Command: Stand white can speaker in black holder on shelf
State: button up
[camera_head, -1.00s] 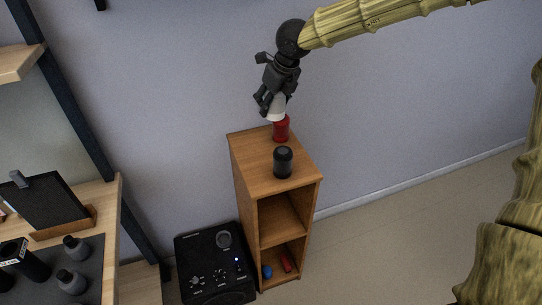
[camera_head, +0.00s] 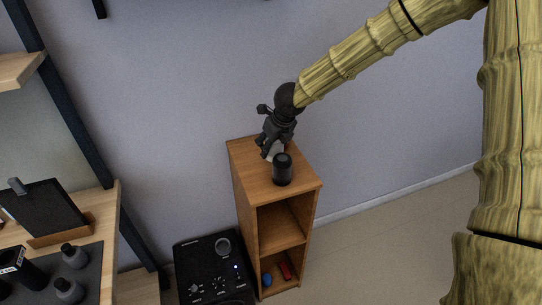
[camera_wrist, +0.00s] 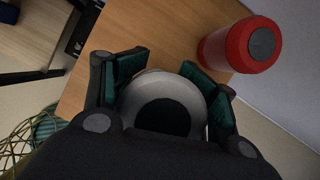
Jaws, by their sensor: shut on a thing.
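The white can speaker (camera_wrist: 147,82) has a black round end and sits between the green pads of my gripper (camera_wrist: 165,78), which is shut on it. In the head view the speaker (camera_head: 276,152) shows as a white patch below my gripper (camera_head: 267,147), low over the top of the wooden shelf unit (camera_head: 255,180). I cannot tell whether it touches the wood. A black cylinder (camera_head: 282,171) stands upright on the top just in front of it. I cannot tell whether this is the black holder or whether it is hollow.
A red can (camera_wrist: 240,47) stands on the shelf top beside my gripper, hidden in the head view. A black box with knobs (camera_head: 212,265) is on the floor. A desk (camera_head: 108,235) with dark bottles is at left.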

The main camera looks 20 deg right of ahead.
aim_at(271, 155)
jog(key=shift+f, duration=2.15)
jog(key=shift+f+b, duration=0.1)
jog(key=shift+b, duration=0.2)
jog(key=o, duration=0.8)
jog(key=shift+f, duration=0.1)
jog(key=shift+c, duration=0.2)
jog(key=o, duration=0.6)
